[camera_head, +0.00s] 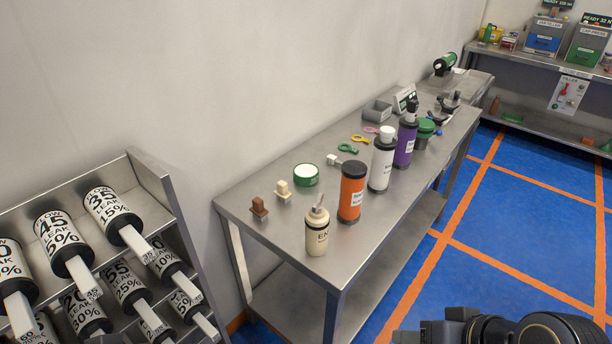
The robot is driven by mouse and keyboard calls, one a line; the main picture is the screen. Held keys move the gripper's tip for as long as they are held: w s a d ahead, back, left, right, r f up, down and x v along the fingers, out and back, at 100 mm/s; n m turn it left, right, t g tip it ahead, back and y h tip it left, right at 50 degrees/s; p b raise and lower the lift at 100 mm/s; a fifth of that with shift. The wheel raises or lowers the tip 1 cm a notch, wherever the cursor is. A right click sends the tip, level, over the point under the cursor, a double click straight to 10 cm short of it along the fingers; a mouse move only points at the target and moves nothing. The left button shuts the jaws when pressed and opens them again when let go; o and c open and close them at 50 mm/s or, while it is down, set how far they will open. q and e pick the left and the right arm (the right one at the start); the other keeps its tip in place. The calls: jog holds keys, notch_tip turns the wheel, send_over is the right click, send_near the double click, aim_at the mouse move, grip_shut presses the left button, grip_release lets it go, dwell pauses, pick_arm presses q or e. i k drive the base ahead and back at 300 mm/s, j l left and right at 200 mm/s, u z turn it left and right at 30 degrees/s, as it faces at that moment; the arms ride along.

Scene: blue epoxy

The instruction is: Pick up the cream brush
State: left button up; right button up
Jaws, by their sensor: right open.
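The cream brush (283,190) is a small block-shaped piece with a raised grip. It stands on the near left part of the grey metal table (246,189), close to the wall side. A similar brown brush (259,207) stands to its left, and a paler white one (333,159) lies farther back. My right gripper (436,329) shows only in part at the bottom right edge, dark and open, beyond the table's right side and far from the cream brush. My left gripper is out of view.
A cream bottle (317,232), an orange cylinder (352,192) and a white bottle (382,162) line the table's front edge. A green-rimmed round tub (305,175) is behind the brush. A rack (159,188) of labelled cylinders stands left. Blue floor (505,238) is clear at right.

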aim_at(282, 194)
jog(key=i+u, duration=0.2)
jog(key=u, duration=0.25)
jog(key=i+l+u, duration=0.1)
jog(key=u, duration=0.35)
jog(key=i+l+u, duration=0.15)
jog(key=u, duration=0.3)
jog(key=i, duration=0.05)
